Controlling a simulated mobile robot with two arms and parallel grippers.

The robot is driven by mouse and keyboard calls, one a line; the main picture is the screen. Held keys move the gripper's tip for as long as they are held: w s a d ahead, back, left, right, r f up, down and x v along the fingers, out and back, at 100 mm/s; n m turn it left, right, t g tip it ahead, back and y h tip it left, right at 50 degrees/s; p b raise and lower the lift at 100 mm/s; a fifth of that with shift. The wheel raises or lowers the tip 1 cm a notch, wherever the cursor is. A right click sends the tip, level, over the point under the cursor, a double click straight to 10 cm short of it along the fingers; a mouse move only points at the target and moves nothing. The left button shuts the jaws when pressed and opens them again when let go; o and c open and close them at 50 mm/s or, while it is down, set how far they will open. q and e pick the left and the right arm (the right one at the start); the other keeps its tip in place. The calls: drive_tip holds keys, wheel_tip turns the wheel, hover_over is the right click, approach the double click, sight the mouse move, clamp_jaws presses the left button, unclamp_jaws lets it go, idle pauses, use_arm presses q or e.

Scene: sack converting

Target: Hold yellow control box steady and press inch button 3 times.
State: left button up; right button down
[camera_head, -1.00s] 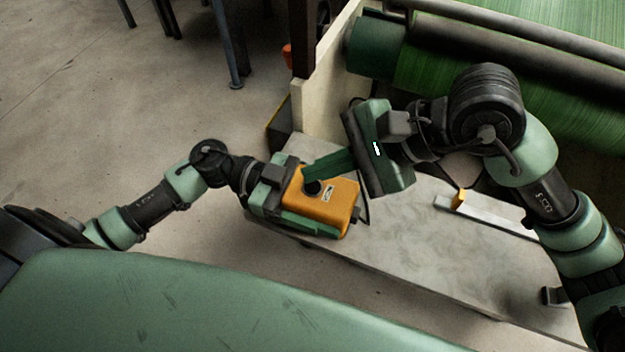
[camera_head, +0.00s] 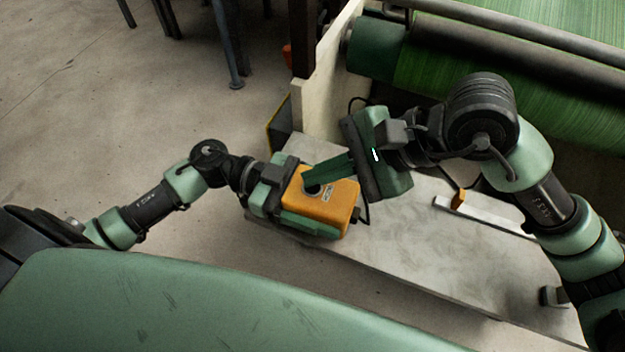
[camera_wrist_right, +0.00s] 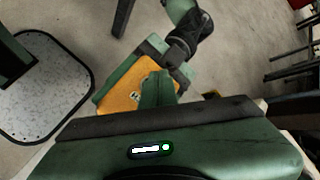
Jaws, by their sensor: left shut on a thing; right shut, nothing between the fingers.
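The yellow control box (camera_head: 338,207) is held above the floor near the left end of the grey bench-like surface, its labelled face up. My left gripper (camera_head: 318,210) is shut on it, with a green finger along its near side. The dark round button (camera_head: 313,189) shows on the top face, partly covered by my right gripper. My right gripper (camera_head: 311,183) is shut and empty, its fingertips at the button; whether they touch or push it I cannot tell. In the right wrist view the box (camera_wrist_right: 118,88) shows beyond my shut right fingers (camera_wrist_right: 156,82), which hide the button.
The grey surface (camera_head: 420,250) runs below and right of the box. A cream panel (camera_head: 325,100) and a machine with green material (camera_head: 450,80) stand behind. Open floor (camera_head: 90,120) lies to the left.

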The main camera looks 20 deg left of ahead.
sight(319, 186)
drive_tip(key=shift+f, duration=0.35)
drive_tip(key=shift+r, duration=0.1)
idle(0.4)
drive_tip(key=shift+r, duration=3.3)
idle(0.4)
wheel_tip(319, 186, up, 4)
drive_tip(key=shift+f, duration=0.1)
idle(0.3)
